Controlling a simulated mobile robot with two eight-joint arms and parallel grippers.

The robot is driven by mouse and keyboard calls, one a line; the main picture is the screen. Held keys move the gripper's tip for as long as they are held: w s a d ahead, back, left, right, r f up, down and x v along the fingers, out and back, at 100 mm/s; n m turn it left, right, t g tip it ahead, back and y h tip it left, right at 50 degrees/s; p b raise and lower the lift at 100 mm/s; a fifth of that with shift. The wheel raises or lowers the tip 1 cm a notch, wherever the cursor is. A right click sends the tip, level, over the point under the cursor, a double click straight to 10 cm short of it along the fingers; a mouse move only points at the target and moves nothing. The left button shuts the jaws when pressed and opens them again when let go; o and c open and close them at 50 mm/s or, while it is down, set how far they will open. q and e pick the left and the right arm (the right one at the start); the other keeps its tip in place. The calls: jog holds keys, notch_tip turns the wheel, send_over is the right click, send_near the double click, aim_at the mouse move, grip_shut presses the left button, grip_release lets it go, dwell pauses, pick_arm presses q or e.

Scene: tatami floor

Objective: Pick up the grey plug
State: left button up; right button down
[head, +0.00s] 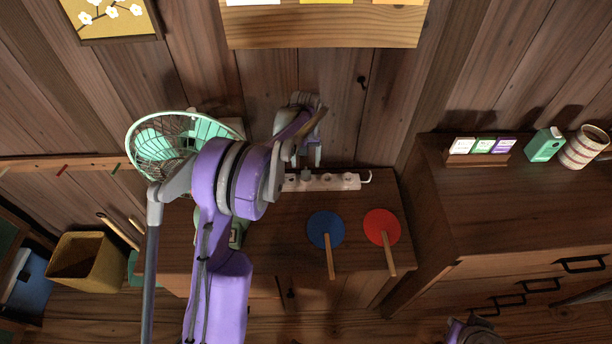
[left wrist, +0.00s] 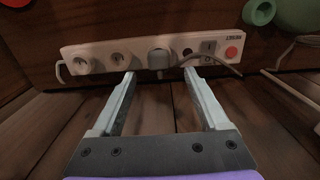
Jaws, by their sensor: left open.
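The grey plug (left wrist: 159,60) sits in a socket near the middle of a white power strip (left wrist: 92,58) in the left wrist view. My left gripper (left wrist: 160,74) is open, with one fingertip on each side of the plug and a gap to each. It looks empty. In the head view the left gripper (head: 308,160) points down over the power strip (head: 342,182) on the low cabinet. The plug (head: 306,174) is small there, between and just below the fingertips. A piece of my right arm shows at the bottom edge; its fingers do not show.
A green fan (head: 172,150) stands left of the strip. A blue paddle (head: 325,229) and a red paddle (head: 381,227) lie in front of it. A grey cable (left wrist: 217,62) crosses the strip beside the plug. A chest (head: 520,215) stands right.

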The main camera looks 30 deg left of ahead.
aim_at(306, 171)
pick_arm(q)
jog(key=f, duration=0.4)
jog(key=shift+w+f, duration=0.2)
jog(key=shift+f, duration=0.2)
grip_shut()
